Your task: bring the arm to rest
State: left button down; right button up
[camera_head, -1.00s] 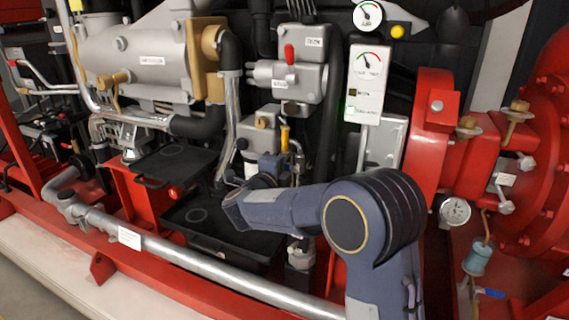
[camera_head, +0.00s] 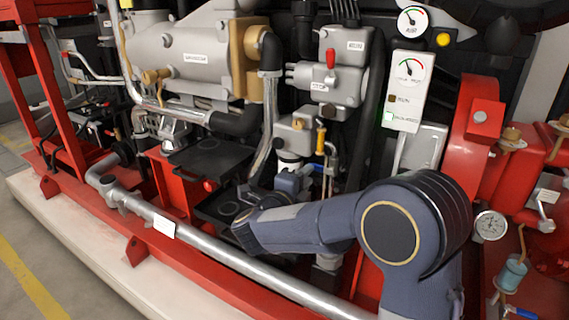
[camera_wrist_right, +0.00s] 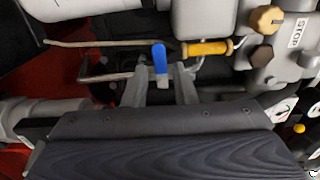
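My right arm (camera_head: 400,230) comes in from the lower right in the head view and bends at a large round joint. Its forearm points left, and the wrist turns back toward the pump. The gripper is mostly hidden there among the pump parts. In the right wrist view, the two grey fingers of my right gripper (camera_wrist_right: 162,88) stand apart with a gap between them. A blue lever (camera_wrist_right: 159,58) shows upright at the gap; I cannot tell whether the fingers touch it. A yellow handle (camera_wrist_right: 206,48) is just right of it. My left gripper is not in view.
The fire pump's red frame (camera_head: 215,262) and a silver pipe (camera_head: 205,243) run along the front. Black trays (camera_head: 210,158) sit left of my wrist. A gauge panel (camera_head: 405,90) and red housing (camera_head: 475,125) stand at right. Open floor (camera_head: 40,250) lies at lower left.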

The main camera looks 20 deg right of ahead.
jog(key=s+a+r+n+t+y, duration=0.25)
jog(key=s+n+y, duration=0.55)
jog(key=n+y, duration=0.7)
jog(key=s+a+f+n+g+y, duration=0.1)
jog(key=s+f+n+g, duration=0.4)
jog(key=s, duration=0.7)
jog(key=s+a+f+n+g+y, duration=0.1)
jog(key=s+f+n+g, duration=0.45)
jog(key=s, duration=0.75)
notch_tip(320, 180, up, 33)
jog(key=t+p, duration=0.1)
jog(key=p, duration=3.5)
jog(key=shift+s+d+n+t, duration=0.25)
jog(key=shift+s+n+t, duration=0.05)
jog(key=shift+s+n, duration=0.1)
jog(key=shift+o, duration=0.2)
